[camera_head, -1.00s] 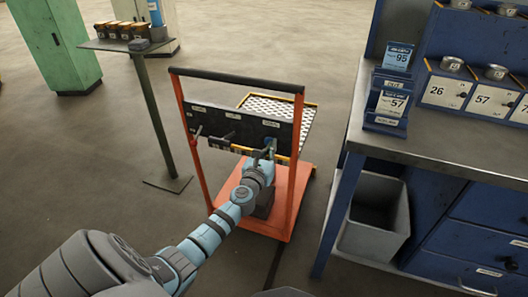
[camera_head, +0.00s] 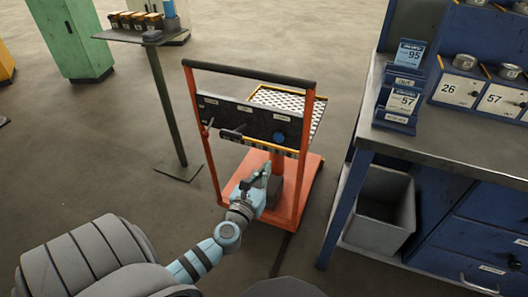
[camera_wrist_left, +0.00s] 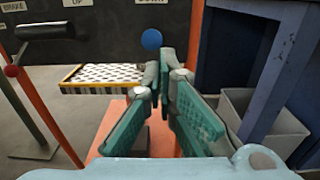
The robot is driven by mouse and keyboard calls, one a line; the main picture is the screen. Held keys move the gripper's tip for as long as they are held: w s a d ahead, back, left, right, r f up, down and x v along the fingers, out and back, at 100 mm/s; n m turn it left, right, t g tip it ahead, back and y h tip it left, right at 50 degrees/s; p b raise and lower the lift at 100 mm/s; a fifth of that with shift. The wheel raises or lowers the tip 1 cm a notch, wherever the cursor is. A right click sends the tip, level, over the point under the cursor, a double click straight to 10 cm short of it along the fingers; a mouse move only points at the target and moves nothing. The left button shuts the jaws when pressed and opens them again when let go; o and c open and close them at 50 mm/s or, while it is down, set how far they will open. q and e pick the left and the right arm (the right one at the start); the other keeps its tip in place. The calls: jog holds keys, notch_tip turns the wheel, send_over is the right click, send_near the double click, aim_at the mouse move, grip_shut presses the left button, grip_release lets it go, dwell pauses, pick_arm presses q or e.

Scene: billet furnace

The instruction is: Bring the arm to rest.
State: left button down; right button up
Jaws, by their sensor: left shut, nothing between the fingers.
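My left gripper (camera_head: 260,181) is in front of the orange trolley (camera_head: 308,180), below its black panel (camera_head: 245,122), and apart from it. In the left wrist view the fingers (camera_wrist_left: 160,82) are together, with nothing between them. The panel carries a round blue knob (camera_head: 279,137), which also shows in the left wrist view (camera_wrist_left: 151,39) just beyond the fingertips. A dark handle (camera_wrist_left: 52,32) and a red ball knob (camera_wrist_left: 11,71) show to its left. My right gripper is not in view.
A blue workbench (camera_head: 440,150) with a grey bin (camera_head: 380,230) under it stands on the right. A small stand (camera_head: 130,36) holding several boxes is at the back left, near a green cabinet (camera_head: 70,40).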

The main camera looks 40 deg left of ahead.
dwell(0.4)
pick_arm(q)
jog(key=s+a+f+n+g+h, duration=0.1)
jog(key=s+f+n+g, duration=0.3)
jog(key=f+n, duration=0.9)
jog(key=s+d+f+n+g+h+p, duration=0.1)
jog(key=s+f+n+g+p, duration=0.45)
jog(key=s+f+n, duration=0.6)
jog(key=s+d+f+n+g+h+p, duration=0.1)
jog(key=s+d+f+n+g+p, duration=0.1)
jog(key=s, duration=0.6)
jog(key=s+d+f+n+g+h+p, duration=0.1)
jog(key=s+d+f+n+g+p, duration=0.1)
jog(key=s, duration=0.6)
jog(key=s+d+f+n+g+p, duration=0.2)
jog(key=s+d+f+n, duration=0.1)
jog(key=s+d, duration=0.3)
jog(key=shift+s+f+n+h, duration=0.2)
jog(key=shift+s+n+h, duration=0.2)
jog(key=shift+s, duration=0.7)
